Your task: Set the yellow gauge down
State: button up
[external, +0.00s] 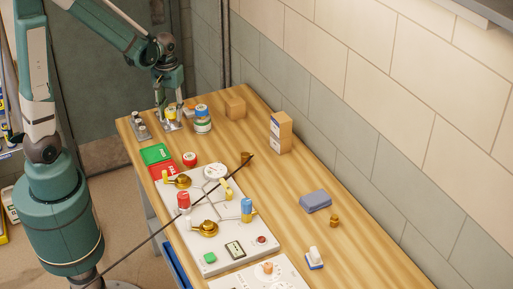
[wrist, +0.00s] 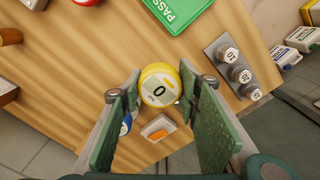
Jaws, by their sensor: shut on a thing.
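The yellow gauge (wrist: 160,86) has a round face marked 0 and sits between my fingers in the wrist view. My gripper (wrist: 160,80) is shut on it, one finger at each side. In the external view my gripper (external: 172,118) is low over the far left end of the wooden table (external: 345,235), with a bit of the yellow gauge (external: 171,111) showing between the fingers. Whether the gauge touches the table I cannot tell. A green PASS pad (external: 157,153) lies nearer the camera, and it shows at the top of the wrist view (wrist: 178,12).
A grey rack of weights (external: 141,130) stands left of my gripper. A blue-topped stack (external: 203,118) stands close on its right. A small white tray with an orange piece (wrist: 157,128) is near the gauge. A red-topped gauge (external: 190,159) and a valve panel (external: 215,215) are nearer the camera.

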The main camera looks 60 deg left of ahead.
jog(key=d+m, duration=0.4)
jog(key=d, duration=0.5)
jog(key=shift+r+m, duration=0.15)
jog(key=shift+m, duration=0.15)
jog(key=b, duration=0.1)
send_over(182, 152)
jog(key=shift+w+f, duration=0.1)
jog(key=shift+f, duration=2.85)
jog(key=shift+f+b, duration=0.3)
jog(key=shift+f, duration=1.8)
jog(key=shift+f, duration=0.15)
jog(key=o, duration=1)
